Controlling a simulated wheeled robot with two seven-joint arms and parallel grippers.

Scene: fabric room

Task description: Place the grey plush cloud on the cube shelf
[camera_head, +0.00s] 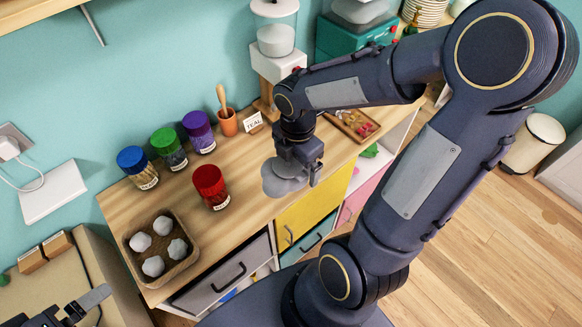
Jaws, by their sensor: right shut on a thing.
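The grey plush cloud (281,182) hangs under my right gripper (301,172), which is shut on it. The cloud is above the wooden top of the cube shelf (245,204), near its front edge; whether it touches the top I cannot tell. The front of the cube shelf has a grey drawer, a yellow door and teal and pink fronts. Part of the shelf is hidden by my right arm. My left gripper (85,305) is only partly in view at the bottom left corner, and its jaw opening is not clear.
Blue, green and purple lidded jars (168,148) stand along the back, with a red-lidded jar (210,187) nearer. A brown tray (187,263) holds several grey lumps at the left. An orange cup (228,124), a TEAL card and a white-and-wood dispenser (276,66) stand behind.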

